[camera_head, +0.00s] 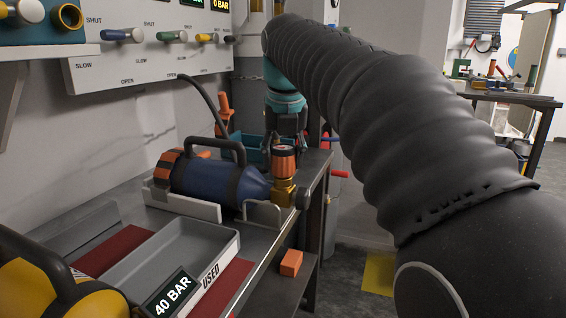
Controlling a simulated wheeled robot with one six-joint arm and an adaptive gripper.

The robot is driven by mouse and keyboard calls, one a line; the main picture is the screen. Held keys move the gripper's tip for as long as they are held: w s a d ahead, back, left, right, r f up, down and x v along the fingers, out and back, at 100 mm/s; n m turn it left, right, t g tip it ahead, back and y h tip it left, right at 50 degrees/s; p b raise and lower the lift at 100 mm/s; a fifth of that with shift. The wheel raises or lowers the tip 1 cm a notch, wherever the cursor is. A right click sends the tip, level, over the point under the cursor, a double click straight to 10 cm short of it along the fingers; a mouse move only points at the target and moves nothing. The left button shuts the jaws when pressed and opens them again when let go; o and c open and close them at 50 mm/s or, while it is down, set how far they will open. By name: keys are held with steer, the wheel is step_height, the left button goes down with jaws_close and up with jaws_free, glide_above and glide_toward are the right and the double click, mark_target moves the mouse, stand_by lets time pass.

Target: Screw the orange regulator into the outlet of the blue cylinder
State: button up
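The blue cylinder (212,182) lies on its side in a light grey cradle (185,206) on the bench, with a dark handle on top and its neck to the right. A brass valve (283,192) sits at its neck. The orange regulator (285,164) stands upright directly above the valve, with a round top. It looks in contact with the brass, but I cannot tell whether it is threaded in. My gripper (288,124), below a teal wrist, is behind and above the regulator.
A grey tray (228,244) marked USED lies in front of the cylinder. A yellow cylinder (45,290) is at the lower left. A teal bin (237,146) stands behind. An orange block (291,263) lies on a lower shelf. A valve panel (160,60) hangs on the wall.

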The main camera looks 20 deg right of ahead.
steer(key=m+h, duration=0.1)
steer(key=m, duration=0.2)
steer(key=m+g+h, duration=0.1)
steer(key=m, duration=0.3)
steer(key=o, duration=1.3)
steer(key=shift+m, duration=0.4)
steer(key=n, duration=0.3)
steer(key=shift+t+y, duration=0.3)
steer(key=n+y, duration=0.1)
steer(key=n, duration=0.3)
steer(key=shift+n, duration=0.4)
